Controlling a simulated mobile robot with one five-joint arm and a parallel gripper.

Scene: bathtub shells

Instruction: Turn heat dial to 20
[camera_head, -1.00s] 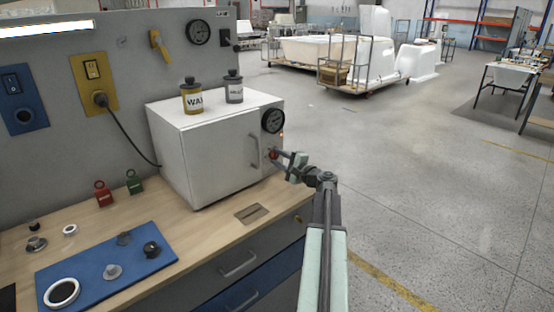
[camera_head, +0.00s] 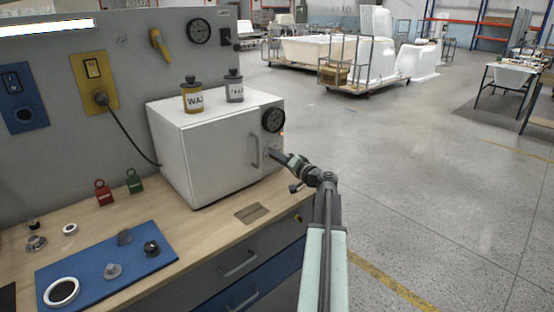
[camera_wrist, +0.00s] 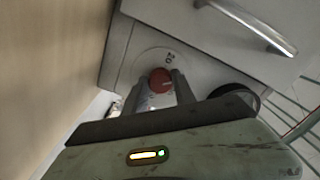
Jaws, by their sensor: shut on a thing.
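A white oven box (camera_head: 215,150) stands on the bench, with a bar handle and a round black gauge (camera_head: 273,120) on its front. Under the gauge is the heat dial, a red knob (camera_wrist: 160,80) on a pale round plate marked "20" in the wrist view. My gripper (camera_head: 275,154) is at the oven front, its fingers shut on the red dial from both sides. In the wrist view the fingers (camera_wrist: 162,88) flank the dial. The gripper hides the dial in the head view. I cannot read where the dial points.
The oven handle (camera_head: 255,151) is close beside my gripper. A yellow jar (camera_head: 192,100) and a grey jar (camera_head: 234,90) stand on top of the oven. A blue mat (camera_head: 80,278) with knobs lies on the bench.

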